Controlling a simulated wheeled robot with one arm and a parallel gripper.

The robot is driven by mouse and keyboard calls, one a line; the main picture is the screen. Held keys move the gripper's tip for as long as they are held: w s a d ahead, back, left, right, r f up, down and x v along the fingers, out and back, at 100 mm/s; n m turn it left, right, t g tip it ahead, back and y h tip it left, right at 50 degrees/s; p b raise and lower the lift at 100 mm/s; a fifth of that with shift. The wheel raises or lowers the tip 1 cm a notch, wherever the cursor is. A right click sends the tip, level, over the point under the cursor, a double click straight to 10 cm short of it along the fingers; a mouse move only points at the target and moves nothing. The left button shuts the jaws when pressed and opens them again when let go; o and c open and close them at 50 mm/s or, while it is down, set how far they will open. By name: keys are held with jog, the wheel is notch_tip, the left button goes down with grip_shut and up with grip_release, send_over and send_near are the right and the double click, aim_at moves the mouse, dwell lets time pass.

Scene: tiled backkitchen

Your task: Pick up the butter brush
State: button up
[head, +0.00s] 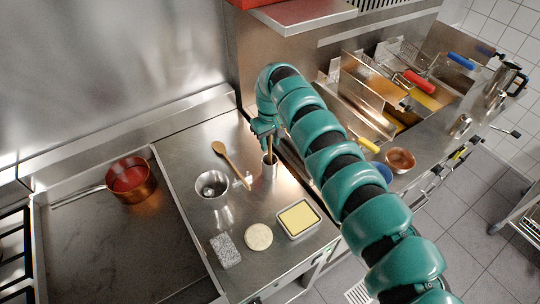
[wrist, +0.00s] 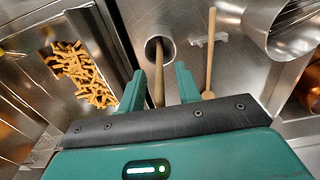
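A steel cylindrical cup (head: 270,172) stands on the steel counter, and a thin wooden handle (head: 270,146) sticks up out of it. I take this handle to be the butter brush; its bristles are not visible. In the wrist view the handle (wrist: 159,72) rises from the round cup (wrist: 168,44) and lies between my two fingers. My gripper (wrist: 161,85) is open, with a gap on each side of the handle. In the head view my gripper (head: 265,129) is just above the cup, partly hidden by my arm.
A wooden spoon (head: 231,163) lies left of the cup, near a steel bowl (head: 212,190). A butter tray (head: 281,230), a pale round disc (head: 258,237) and a speckled block (head: 225,250) lie nearer the front. A copper pot (head: 146,190) stands left. Fries (wrist: 80,72) lie in a basin.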

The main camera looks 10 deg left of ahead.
grip_shut()
jog(key=shift+r, duration=0.2)
